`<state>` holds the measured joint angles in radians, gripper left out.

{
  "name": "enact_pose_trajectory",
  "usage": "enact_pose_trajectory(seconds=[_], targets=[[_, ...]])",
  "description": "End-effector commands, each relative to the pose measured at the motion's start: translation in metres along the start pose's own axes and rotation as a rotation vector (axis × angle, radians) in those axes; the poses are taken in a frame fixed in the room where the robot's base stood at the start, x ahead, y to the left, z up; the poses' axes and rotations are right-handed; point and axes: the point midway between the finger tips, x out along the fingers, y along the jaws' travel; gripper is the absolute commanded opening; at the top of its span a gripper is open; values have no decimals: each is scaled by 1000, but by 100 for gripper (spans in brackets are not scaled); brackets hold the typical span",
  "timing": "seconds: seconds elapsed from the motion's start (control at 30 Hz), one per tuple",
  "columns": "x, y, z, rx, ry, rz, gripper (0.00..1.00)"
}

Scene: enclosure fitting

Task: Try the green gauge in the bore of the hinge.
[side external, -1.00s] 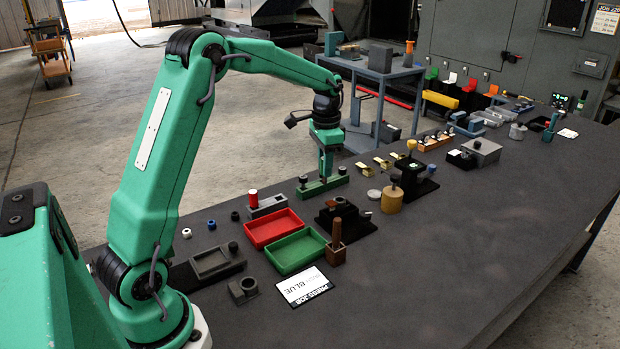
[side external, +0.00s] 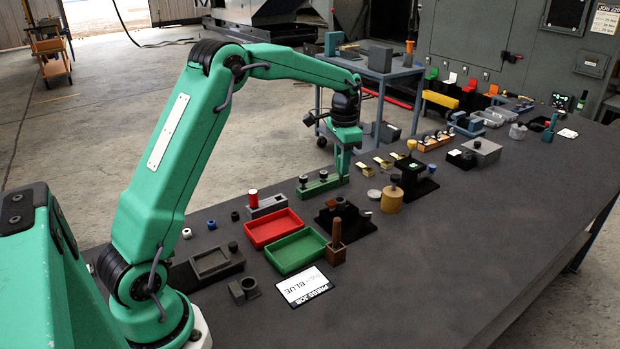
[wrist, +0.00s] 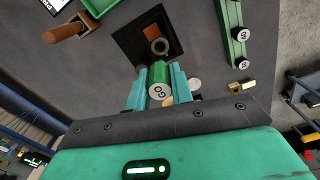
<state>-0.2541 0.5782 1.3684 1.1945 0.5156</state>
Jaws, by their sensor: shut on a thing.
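My gripper (wrist: 160,92) is shut on the green gauge (wrist: 159,91), a green cylinder whose end is marked GO. It stays upright between the teal fingers. In the side view my gripper (side external: 343,172) is by the far end of the green gauge rack (side external: 318,188), and the gauge is not clear there. In the wrist view a dark fixture (wrist: 124,43) lies ahead of the gauge, with a grey ring (wrist: 161,46) showing a round opening. This may be the hinge's bore; I cannot tell. The gauge is apart from the ring.
The rack holds two other dark-topped gauges. Red (side external: 272,228) and green (side external: 296,251) trays and a wooden-handled tool (side external: 336,243) lie nearer. Several small brass pieces (side external: 382,162) and a brass cylinder with a dark knob (side external: 391,199) stand to the right. The front right tabletop is clear.

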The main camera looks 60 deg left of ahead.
Motion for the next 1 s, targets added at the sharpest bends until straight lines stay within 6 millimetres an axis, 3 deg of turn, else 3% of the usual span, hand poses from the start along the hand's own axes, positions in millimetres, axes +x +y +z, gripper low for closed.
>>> enact_pose_trajectory(seconds=[0.7, 1.0], targets=[[41, 0, 0, 0, -1, 0, 0], [47, 0, 0, 0, -1, 0, 0]])
